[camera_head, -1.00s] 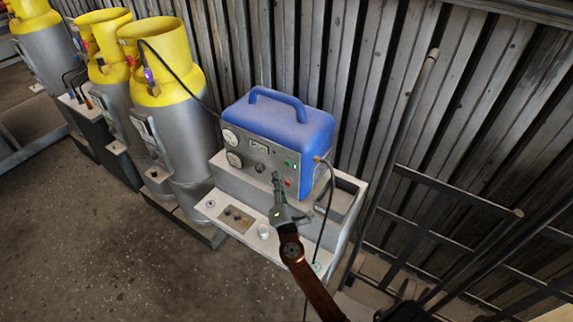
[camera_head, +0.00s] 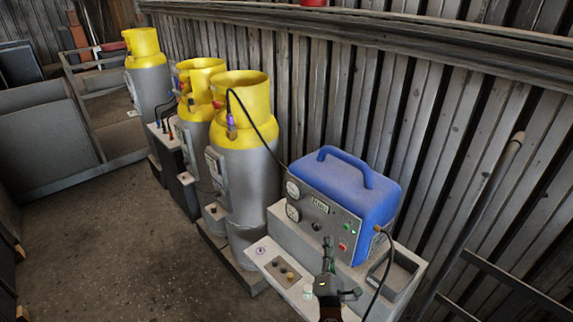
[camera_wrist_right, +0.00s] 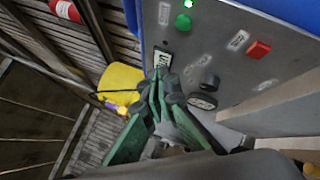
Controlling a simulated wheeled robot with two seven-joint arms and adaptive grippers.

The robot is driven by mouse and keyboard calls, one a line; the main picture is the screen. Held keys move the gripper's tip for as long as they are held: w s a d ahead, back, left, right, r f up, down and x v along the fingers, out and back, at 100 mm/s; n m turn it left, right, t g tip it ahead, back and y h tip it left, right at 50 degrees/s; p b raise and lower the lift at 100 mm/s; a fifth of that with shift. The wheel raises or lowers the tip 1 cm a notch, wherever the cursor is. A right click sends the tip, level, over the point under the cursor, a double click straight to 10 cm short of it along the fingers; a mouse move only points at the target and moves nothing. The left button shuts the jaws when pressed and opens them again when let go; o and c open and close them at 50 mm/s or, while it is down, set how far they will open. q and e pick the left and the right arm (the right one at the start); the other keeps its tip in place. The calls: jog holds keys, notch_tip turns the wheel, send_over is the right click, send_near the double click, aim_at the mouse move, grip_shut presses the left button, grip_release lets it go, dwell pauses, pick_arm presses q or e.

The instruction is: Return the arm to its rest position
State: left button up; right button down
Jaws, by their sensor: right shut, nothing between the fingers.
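My right gripper (camera_head: 327,243) is low in the head view, in front of the control panel (camera_head: 321,214) of a blue-topped machine (camera_head: 345,185). Its green fingers are shut and empty. In the right wrist view the closed fingertips (camera_wrist_right: 161,78) appear beside the same panel (camera_wrist_right: 225,60), with a lit green button (camera_wrist_right: 182,22), a red button (camera_wrist_right: 258,49) and a black knob (camera_wrist_right: 209,81) around them. I cannot tell if the fingers touch the panel. Most of my right arm is below the head view. My left gripper is not in view.
The machine stands on a grey bench (camera_head: 263,250) with a recessed tray on the right. Yellow-topped grey cylinders (camera_head: 248,170) stand to its left, joined by a black hose. A corrugated wall (camera_head: 420,130) is behind. The floor (camera_head: 130,250) at left is open.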

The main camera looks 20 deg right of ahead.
jog(key=shift+s+d, duration=0.1)
jog(key=s+d+f+m+g+h, duration=0.1)
jog(key=s+d+f+m+g, duration=0.5)
jog(key=s+m, duration=0.25)
jog(key=s+d+f+m+g, duration=0.4)
jog(key=s+d+f+m, duration=0.3)
jog(key=s+f, duration=0.15)
jog(key=s+a+f+m+g+y, duration=0.2)
jog(key=s+a+f+g+y, duration=0.15)
jog(key=s+a+f, duration=0.45)
jog(key=s+a+f+m+g+y, duration=0.2)
jog(key=s+a+f+y, duration=0.25)
jog(key=s, duration=0.65)
notch_tip(320, 180, down, 29)
jog(key=s+a+g, duration=0.2)
jog(key=s+f+n, duration=0.1)
jog(key=s+f, duration=1.6)
jog(key=s, duration=0.2)
jog(key=shift+s+f+g+y, duration=0.2)
jog(key=shift+f+g+y, duration=0.1)
jog(key=shift+g+y, duration=0.1)
